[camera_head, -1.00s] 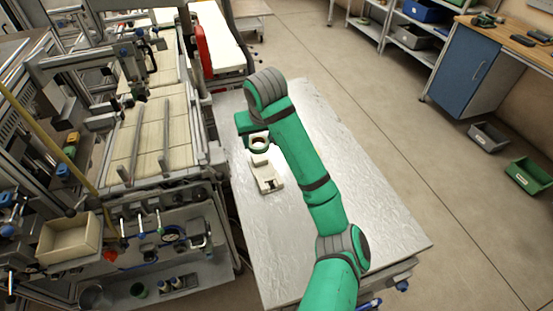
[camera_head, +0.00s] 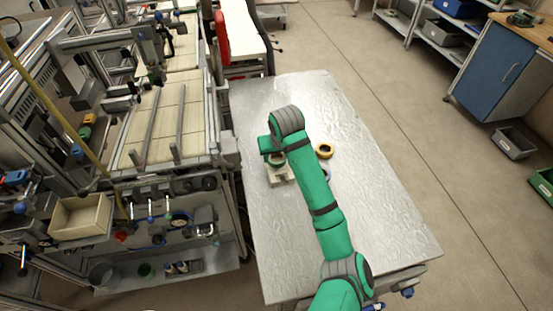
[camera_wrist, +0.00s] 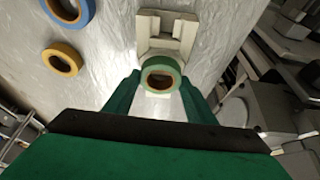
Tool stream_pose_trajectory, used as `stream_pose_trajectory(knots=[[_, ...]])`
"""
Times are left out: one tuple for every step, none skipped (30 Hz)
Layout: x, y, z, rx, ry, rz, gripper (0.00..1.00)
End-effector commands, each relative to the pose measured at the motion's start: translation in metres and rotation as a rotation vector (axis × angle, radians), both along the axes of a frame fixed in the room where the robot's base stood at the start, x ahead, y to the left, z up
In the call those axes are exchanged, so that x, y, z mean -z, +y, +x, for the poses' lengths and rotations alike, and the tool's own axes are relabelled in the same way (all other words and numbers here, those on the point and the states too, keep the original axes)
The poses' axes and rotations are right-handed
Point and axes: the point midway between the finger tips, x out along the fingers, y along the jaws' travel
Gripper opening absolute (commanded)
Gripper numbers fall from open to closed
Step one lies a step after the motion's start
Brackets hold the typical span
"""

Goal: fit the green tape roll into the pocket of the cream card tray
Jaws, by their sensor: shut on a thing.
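The green tape roll (camera_wrist: 161,65) is in my gripper (camera_wrist: 158,88), between the two fingers, in the wrist view. My gripper is shut on it. The cream card tray (camera_wrist: 183,32) lies just beyond the roll in the wrist view, and the roll overlaps the tray's near part in the picture. I cannot tell whether the roll touches the tray. In the head view my gripper (camera_head: 275,164) is above the tray (camera_head: 281,178), and my arm hides part of both the roll and the tray.
A yellow tape roll (camera_head: 324,150) lies on the metal table (camera_head: 385,200) right of my arm; it also shows in the wrist view (camera_wrist: 49,64). A blue-edged roll (camera_wrist: 84,15) lies near it. Machinery with a conveyor (camera_head: 150,150) stands left of the table. The table's front right is bare.

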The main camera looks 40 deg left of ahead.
Motion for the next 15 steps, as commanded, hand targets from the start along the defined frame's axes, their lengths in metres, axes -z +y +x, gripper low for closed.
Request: stream_pose_trajectory(knots=[[0.008, -0.001, 0.000, 0.001, 0.003, -0.001, 0.25], [0.013, -0.001, 0.000, 0.001, 0.003, -0.001, 0.25], [0.018, -0.001, 0.000, 0.001, 0.003, -0.001, 0.25], [0.021, -0.001, 0.000, 0.001, 0.003, -0.001, 0.25], [0.023, -0.001, 0.000, 0.001, 0.003, -0.001, 0.25], [0.024, -0.001, 0.000, 0.002, 0.001, 0.000, 0.25], [0.024, -0.001, 0.000, 0.002, 0.001, 0.000, 0.25], [0.024, -0.001, 0.000, 0.001, 0.000, 0.000, 0.25], [0.024, -0.001, 0.000, 0.001, 0.000, 0.000, 0.25], [0.023, 0.000, 0.000, 0.001, 0.000, 0.000, 0.25], [0.023, 0.000, 0.000, 0.000, 0.000, 0.000, 0.25], [0.023, 0.000, 0.000, 0.000, 0.001, 0.000, 0.25], [0.024, 0.001, -0.001, -0.001, 0.001, 0.000, 0.25], [0.024, 0.001, -0.001, -0.001, 0.001, 0.000, 0.25], [0.026, 0.001, -0.001, -0.002, 0.001, -0.001, 0.25]])
